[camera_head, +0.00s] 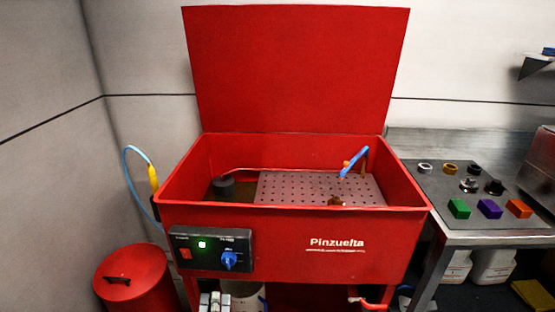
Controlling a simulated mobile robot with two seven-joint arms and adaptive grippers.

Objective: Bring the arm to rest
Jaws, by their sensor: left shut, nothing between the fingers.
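My left gripper (215,302) shows only in part, at the bottom edge of the head view. It is low in front of the red parts washer (290,222), below its control panel (211,249). It is shut and empty, and I see no contact with the washer. The rest of the left arm is out of the picture. My right gripper is not in view.
The washer's lid (297,70) stands open above its basin with a perforated tray (320,188). A red bin (133,280) stands at left. A metal bench at right bears a dark mat (463,215) with several small parts and coloured blocks.

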